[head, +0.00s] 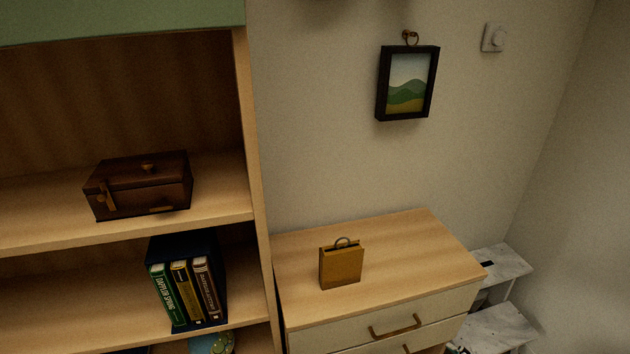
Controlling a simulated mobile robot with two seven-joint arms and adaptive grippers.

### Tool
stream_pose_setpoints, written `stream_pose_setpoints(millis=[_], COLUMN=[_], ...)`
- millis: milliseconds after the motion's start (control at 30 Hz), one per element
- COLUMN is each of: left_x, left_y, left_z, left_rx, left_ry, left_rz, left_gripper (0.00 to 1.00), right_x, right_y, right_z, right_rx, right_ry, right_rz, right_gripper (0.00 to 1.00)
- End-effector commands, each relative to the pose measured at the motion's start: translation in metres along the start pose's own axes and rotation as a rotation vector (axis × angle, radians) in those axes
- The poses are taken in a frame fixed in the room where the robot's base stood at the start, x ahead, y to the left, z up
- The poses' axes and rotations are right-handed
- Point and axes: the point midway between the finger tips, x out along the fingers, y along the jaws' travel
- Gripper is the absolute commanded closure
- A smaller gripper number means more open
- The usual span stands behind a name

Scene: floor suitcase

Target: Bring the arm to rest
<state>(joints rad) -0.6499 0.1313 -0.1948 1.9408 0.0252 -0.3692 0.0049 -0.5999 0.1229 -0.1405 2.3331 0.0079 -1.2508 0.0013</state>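Neither of my grippers nor any part of my arms shows in the head view. The view takes in a wooden shelf unit, a dresser and a wall. No suitcase is clearly recognisable. A dark brown box (140,187) with a small knob and a latch sits on the upper shelf. A small mustard-coloured case (341,267) with a ring handle stands upright on the dresser top (410,235).
The shelf unit (257,190) fills the left. Several books (184,293) stand in a dark holder on its lower shelf. A framed picture (407,82) hangs beside a wall dial (493,38). White marbled shelves (497,265) stand right of the dresser.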

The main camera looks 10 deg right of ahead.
Motion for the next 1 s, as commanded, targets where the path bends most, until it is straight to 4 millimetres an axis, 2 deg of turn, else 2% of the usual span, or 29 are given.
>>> stream_pose_setpoints(millis=[167, 333, 500, 667, 1000], left_x=[0.000, 0.000, 0.000, 0.000, 0.000], left_y=[0.000, 0.000, 0.001, 0.001, 0.001], left_z=[0.000, 0.000, 0.000, 0.000, 0.001], left_rx=[0.000, 0.000, 0.000, 0.000, 0.000], left_ry=[0.000, 0.000, 0.000, -0.001, -0.001], left_rz=[0.000, 0.000, 0.001, 0.001, 0.001], left_gripper=[0.60, 0.60, 0.60, 0.60, 0.60], right_x=[0.022, 0.041, 0.047, 0.048, 0.047], right_y=[-0.042, -0.092, -0.122, -0.132, -0.132], right_z=[-0.008, -0.015, -0.017, -0.017, -0.018], right_rx=[0.083, 0.219, 0.338, 0.388, 0.394], right_ry=[0.102, 0.233, 0.328, 0.365, 0.371], right_rz=[-0.072, -0.158, -0.209, -0.226, -0.227], right_gripper=[0.05, 0.05, 0.05, 0.05, 0.05])
